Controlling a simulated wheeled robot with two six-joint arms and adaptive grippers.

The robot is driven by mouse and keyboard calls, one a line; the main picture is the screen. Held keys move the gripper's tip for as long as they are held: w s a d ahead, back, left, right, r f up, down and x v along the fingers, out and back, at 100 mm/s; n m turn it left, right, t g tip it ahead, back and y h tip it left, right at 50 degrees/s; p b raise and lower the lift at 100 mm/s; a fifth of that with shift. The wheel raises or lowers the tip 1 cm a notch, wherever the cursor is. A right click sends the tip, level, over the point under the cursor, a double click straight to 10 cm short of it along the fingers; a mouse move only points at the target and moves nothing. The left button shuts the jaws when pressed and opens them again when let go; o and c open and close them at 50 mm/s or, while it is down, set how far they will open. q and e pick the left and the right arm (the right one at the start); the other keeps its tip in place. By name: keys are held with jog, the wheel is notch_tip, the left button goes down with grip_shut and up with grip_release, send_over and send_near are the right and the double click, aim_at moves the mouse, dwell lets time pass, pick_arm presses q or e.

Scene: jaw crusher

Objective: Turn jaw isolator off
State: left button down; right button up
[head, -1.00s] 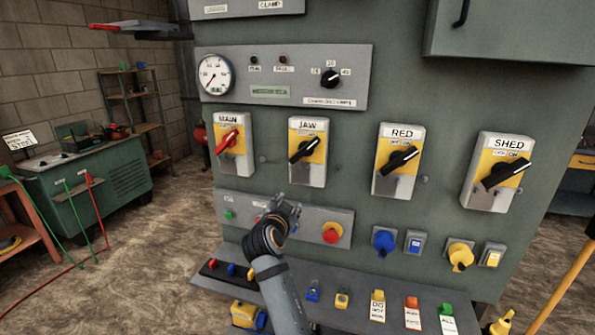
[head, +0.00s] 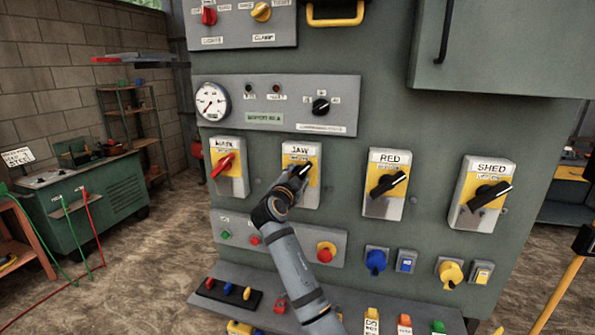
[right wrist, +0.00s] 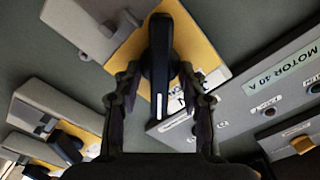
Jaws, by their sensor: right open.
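The jaw isolator (head: 300,150) is a grey and yellow switch box labelled JAW on the green cabinet. Its black handle (right wrist: 160,45) slants up to the right in the head view, partly hidden by my right gripper (head: 293,180). In the right wrist view my right gripper (right wrist: 160,80) is open, with one finger on each side of the handle and small gaps showing. Whether a finger touches it I cannot tell. My left gripper is not in view.
The main isolator (head: 228,165) with a red handle is on the left. The red isolator (head: 385,185) and shed isolator (head: 482,193) are on the right. A button panel (head: 280,240) is below, and a gauge panel (head: 275,103) above. A shelf with coloured tags juts out lower down.

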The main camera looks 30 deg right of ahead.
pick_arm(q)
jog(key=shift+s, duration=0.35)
pick_arm(e)
jog(key=shift+w+d, duration=0.1)
jog(key=shift+d, duration=0.05)
jog(key=shift+c, duration=0.4)
grip_shut()
